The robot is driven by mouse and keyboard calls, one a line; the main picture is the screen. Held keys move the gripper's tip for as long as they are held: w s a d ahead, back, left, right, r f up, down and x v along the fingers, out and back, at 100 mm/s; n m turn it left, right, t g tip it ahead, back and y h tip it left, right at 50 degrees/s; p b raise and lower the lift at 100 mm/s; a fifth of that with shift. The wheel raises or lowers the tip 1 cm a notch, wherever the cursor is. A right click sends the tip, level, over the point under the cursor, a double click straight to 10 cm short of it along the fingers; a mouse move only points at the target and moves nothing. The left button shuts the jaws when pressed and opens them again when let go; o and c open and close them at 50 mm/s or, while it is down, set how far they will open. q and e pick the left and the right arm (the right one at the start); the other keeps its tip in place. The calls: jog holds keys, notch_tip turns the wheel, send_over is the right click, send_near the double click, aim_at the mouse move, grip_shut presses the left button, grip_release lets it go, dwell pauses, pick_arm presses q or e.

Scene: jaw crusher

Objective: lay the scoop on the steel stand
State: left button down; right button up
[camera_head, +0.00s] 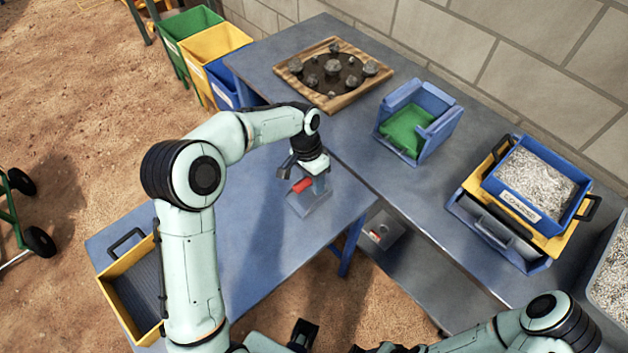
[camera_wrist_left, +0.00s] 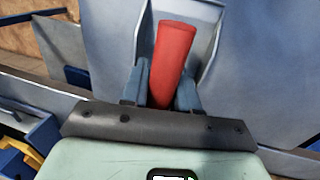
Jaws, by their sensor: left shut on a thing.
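The scoop has a red handle (camera_head: 302,185) and a grey metal pan (camera_head: 311,201). My left gripper (camera_head: 300,176) is shut on the red handle, over the blue table at the centre of the head view. In the left wrist view the handle (camera_wrist_left: 173,55) stands between the two fingers, with the pan's pale metal walls (camera_wrist_left: 208,18) beyond it. I cannot tell whether the pan touches the table. I cannot make out the steel stand for certain. My right arm comes in at lower right; its gripper cannot be made out clearly at the bottom edge.
A yellow-rimmed tray (camera_head: 133,285) sits at the blue table's left end. On the grey bench (camera_head: 400,180) are a wooden tray of stones (camera_head: 290,66), a blue bin with green inside (camera_head: 447,122) and the coarse gravel tray (camera_head: 575,212). The table around the scoop is clear.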

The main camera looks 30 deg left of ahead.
pick_arm(q)
jog(key=c, duration=1.3)
grip_release()
jog(key=shift+f, duration=0.2)
jog(key=o, duration=0.5)
jog(key=shift+c, duration=0.2)
notch_tip(320, 180, up, 12)
jog(key=a+p, duration=0.1)
jog(key=a, duration=0.1)
jog(key=shift+w+p, duration=0.35)
jog(key=shift+w, duration=0.1)
